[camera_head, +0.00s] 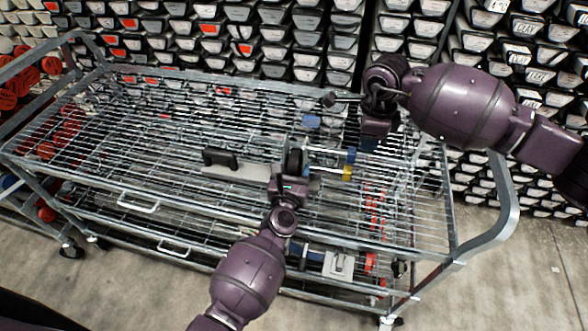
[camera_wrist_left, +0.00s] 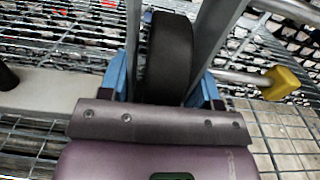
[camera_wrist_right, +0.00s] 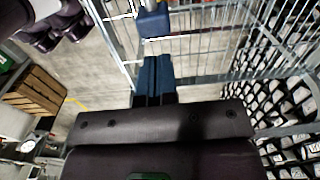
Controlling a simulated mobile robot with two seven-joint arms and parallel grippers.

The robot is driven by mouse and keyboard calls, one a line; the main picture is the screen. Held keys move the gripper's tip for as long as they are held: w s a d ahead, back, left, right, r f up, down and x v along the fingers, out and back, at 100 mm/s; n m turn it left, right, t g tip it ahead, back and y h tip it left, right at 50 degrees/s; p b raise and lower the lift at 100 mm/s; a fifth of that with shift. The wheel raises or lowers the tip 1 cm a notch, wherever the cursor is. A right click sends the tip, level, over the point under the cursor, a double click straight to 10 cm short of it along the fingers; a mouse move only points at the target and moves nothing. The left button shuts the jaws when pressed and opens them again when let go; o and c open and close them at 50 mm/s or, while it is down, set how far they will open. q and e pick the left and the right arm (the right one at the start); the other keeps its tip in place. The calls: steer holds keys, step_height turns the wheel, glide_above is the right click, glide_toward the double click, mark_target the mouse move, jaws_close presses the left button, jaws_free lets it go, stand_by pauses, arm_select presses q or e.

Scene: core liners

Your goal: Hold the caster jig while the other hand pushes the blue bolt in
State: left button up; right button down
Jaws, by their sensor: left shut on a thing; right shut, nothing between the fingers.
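The caster jig, with a dark wheel (camera_head: 294,155) between grey metal plates, stands on the cart's wire shelf. My left gripper (camera_head: 290,178) is shut on it; in the left wrist view the blue fingers sit on either side of the wheel (camera_wrist_left: 170,55). The blue bolt (camera_head: 350,155) sticks out from the jig's right side, its shaft partly visible. A yellow-headed bolt (camera_head: 346,173) sticks out beside it, also in the left wrist view (camera_wrist_left: 280,82). My right gripper (camera_head: 369,146) is shut and empty, just right of the blue bolt head, which appears ahead of the fingertips (camera_wrist_right: 153,24).
The wire cart shelf (camera_head: 130,165) has free room at left. A pale plate with a black handle (camera_head: 220,158) lies left of the jig. Racks of core liners (camera_head: 270,50) stand behind the cart.

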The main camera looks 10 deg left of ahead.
arm_select(q)
steer(key=shift+d, duration=0.1)
arm_select(e)
steer(key=shift+w+a+f, duration=0.1)
steer(key=shift+a+f, duration=0.35)
steer(key=shift+a, duration=0.4)
steer(key=shift+w+a+f, duration=0.1)
steer(key=shift+a+f, duration=0.35)
steer(key=shift+a, duration=0.4)
steer(key=shift+w+a+f, duration=0.1)
steer(key=shift+a+f, duration=0.35)
steer(key=shift+a, duration=0.65)
steer(key=shift+d, duration=0.1)
stand_by(1.7)
steer(key=shift+d, duration=0.2)
step_height(320, 180, up, 7)
steer(key=shift+d, duration=0.4)
stand_by(0.7)
